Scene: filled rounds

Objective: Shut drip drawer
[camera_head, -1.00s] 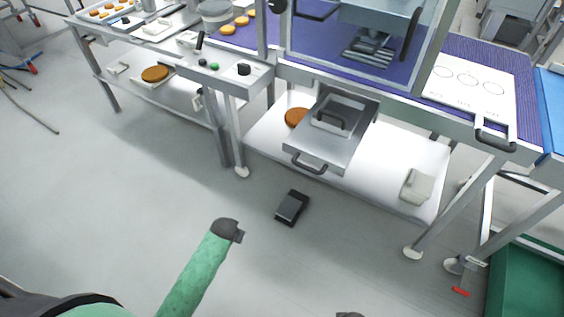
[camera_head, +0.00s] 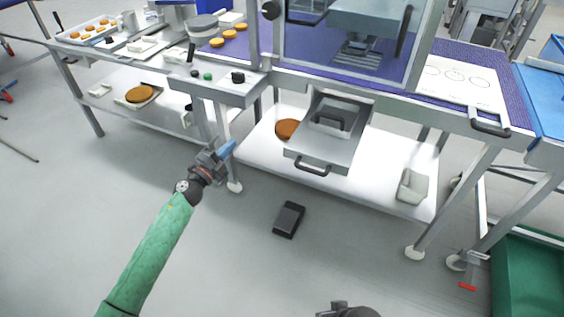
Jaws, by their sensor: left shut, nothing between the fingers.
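The drip drawer (camera_head: 325,148) is a grey metal tray that sticks out toward me under the machine. It has a dark bar handle (camera_head: 313,171) on its front edge and another dark handle on the raised part inside it. My left gripper (camera_head: 229,149) has blue fingers and is shut and empty. In the picture it is to the left of the drawer, near the table leg, and apart from the handle. The fingers of my right gripper do not show; only a dark part of mine is at the bottom edge.
A black pedal (camera_head: 289,219) lies on the floor below the drawer. The lower shelf (camera_head: 380,168) holds a brown round (camera_head: 287,129) and a pale container (camera_head: 412,186). A control box (camera_head: 219,87) with knobs juts out above my left gripper.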

